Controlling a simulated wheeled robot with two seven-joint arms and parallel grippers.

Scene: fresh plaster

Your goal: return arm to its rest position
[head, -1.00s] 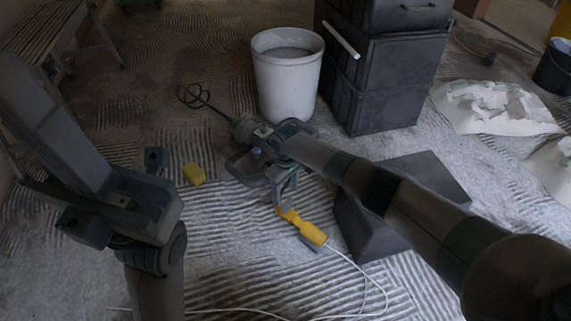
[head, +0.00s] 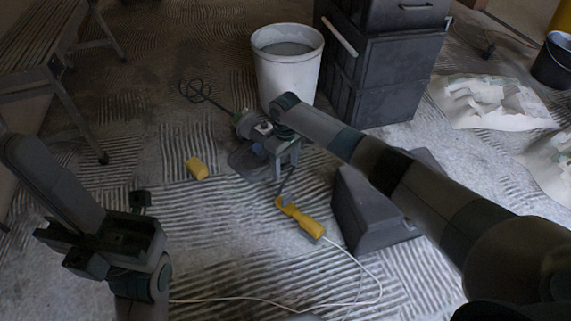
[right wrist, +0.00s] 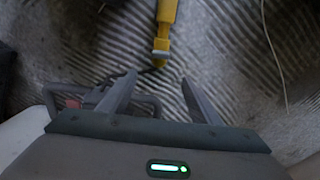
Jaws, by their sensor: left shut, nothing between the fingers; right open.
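My left arm comes in from the left in the head view, bent and raised over the floor. Its gripper (head: 140,200) is small, dark and partly hidden behind the arm; it is shut and empty. My right arm reaches in from the lower right. Its gripper (head: 287,178) is open above the floor, close to the tip of a yellow corded tool (head: 307,222). In the right wrist view the two fingers of the right gripper (right wrist: 158,80) stand apart with nothing held, and the yellow tool (right wrist: 165,20) lies beyond them.
A whisk mixer (head: 243,122) lies behind the right gripper, by a white bucket (head: 287,80). Black stacked cases (head: 385,90) stand behind; a dark box (head: 370,215) sits under the right arm. A yellow block (head: 197,168) and white cable (head: 260,299) lie on the ridged floor.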

